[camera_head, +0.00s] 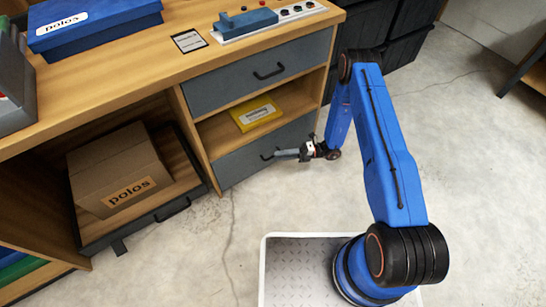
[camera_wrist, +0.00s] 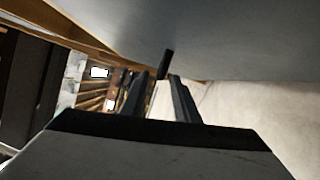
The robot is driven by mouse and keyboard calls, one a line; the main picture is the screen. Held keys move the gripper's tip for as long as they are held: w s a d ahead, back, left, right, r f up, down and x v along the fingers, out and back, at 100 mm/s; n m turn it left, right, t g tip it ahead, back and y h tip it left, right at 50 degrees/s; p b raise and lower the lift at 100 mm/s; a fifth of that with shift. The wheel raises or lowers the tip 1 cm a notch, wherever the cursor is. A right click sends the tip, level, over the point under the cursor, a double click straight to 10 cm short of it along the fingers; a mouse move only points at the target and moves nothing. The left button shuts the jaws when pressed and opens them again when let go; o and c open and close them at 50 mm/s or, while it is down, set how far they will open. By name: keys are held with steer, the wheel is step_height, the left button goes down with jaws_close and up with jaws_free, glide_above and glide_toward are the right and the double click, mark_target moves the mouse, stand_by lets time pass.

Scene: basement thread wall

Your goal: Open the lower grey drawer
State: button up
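The lower grey drawer (camera_head: 238,163) is at the bottom right of the wooden workbench, below an open shelf, and looks closed. In the wrist view its grey front (camera_wrist: 235,40) fills the upper right. My gripper (camera_head: 275,155) reaches in from the right at the drawer's dark handle, which it mostly hides in the head view. In the wrist view my gripper (camera_wrist: 158,78) has its two fingers apart, with the dark handle (camera_wrist: 167,62) between or just beyond their tips. I cannot tell whether they touch it.
The upper grey drawer (camera_head: 230,86) is closed. A yellow box (camera_head: 255,113) lies on the shelf between the drawers. A cardboard box (camera_head: 110,165) sits in a black-framed pull-out at left. Dark bins (camera_head: 400,35) stand behind my arm. The concrete floor before the drawer is clear.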

mark_target(273, 156)
steer(key=shift+x, duration=1.85)
jaws_close()
